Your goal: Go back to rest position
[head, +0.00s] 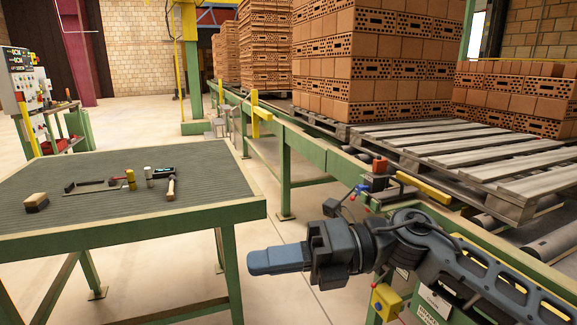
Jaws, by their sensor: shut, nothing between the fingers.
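My gripper (275,261) is at the lower middle of the head view, at the end of my arm, which reaches in from the lower right. Its fingers are shut and point left, with nothing between them. It hangs over the gap between the green worktable (232,212) and the conveyor, touching neither as far as I can see.
Tools lie on the worktable: a brush (36,202), a hammer (171,187) and several small items. At right, a green-framed conveyor (310,150) carries wooden pallets (440,140) and brick stacks (385,60). A control cabinet (22,80) stands far left. Open floor lies behind the table.

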